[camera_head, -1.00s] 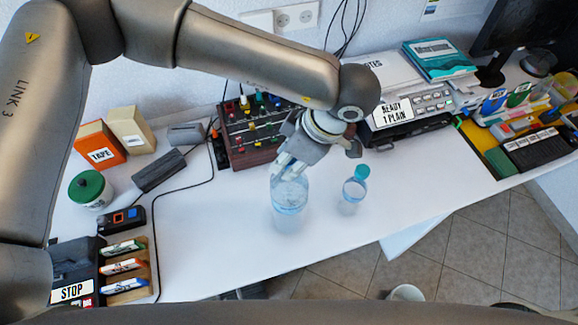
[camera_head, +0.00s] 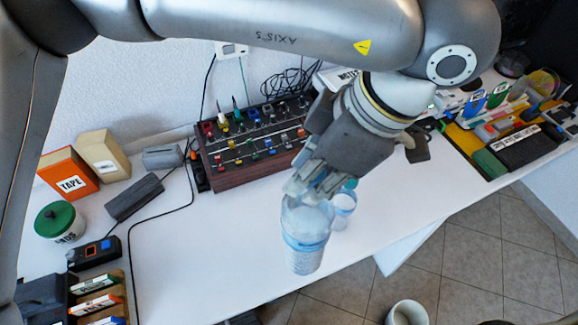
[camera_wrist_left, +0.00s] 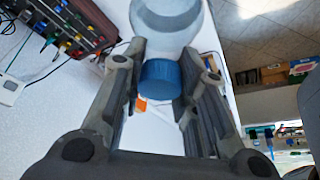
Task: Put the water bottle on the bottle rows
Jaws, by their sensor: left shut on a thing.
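The water bottle (camera_head: 306,245) is clear and bluish, with its base toward the table's front edge in the head view. My left gripper (camera_head: 310,190) is shut on its upper part and covers the cap there. In the left wrist view the bottle's blue cap (camera_wrist_left: 160,83) shows between the two fingers, with the pale body (camera_wrist_left: 168,22) beyond. The bottle looks raised off the table. A second, smaller clear bottle (camera_head: 343,212) stands just behind it, partly hidden by the gripper. I cannot make out any bottle rows. My right gripper is out of view.
A mixer-like panel (camera_head: 245,172) stands at the back. A yellow organiser (camera_head: 465,140) is at the right. Bare white tabletop lies left of the bottle.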

